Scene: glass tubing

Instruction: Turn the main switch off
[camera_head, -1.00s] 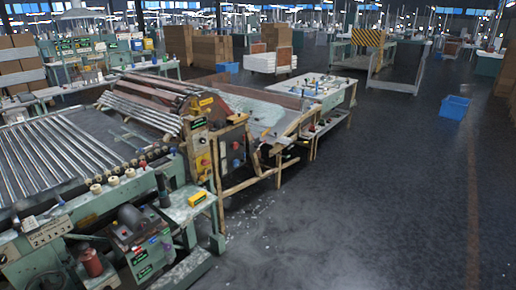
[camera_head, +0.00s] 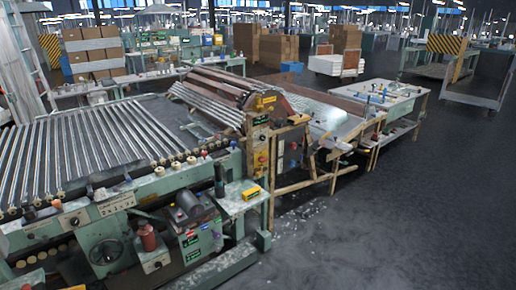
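A control post (camera_head: 258,165) stands at the right end of the green roller machine (camera_head: 150,190). It carries a yellow plate with a small red knob (camera_head: 261,159), which may be the main switch; it is too small to tell its position. A green motor and control unit (camera_head: 196,225) with small coloured labels or buttons sits low at the machine's front. A black handwheel (camera_head: 108,251) is to its left. Neither of my grippers is in view, and nothing is seen touching the machine.
A yellow box (camera_head: 251,193) lies on a small green side shelf. A red bottle (camera_head: 147,236) stands at the machine's front. Wooden-legged tables (camera_head: 385,107) extend behind to the right. The dark floor (camera_head: 400,220) at right is clear apart from white shards near the machine.

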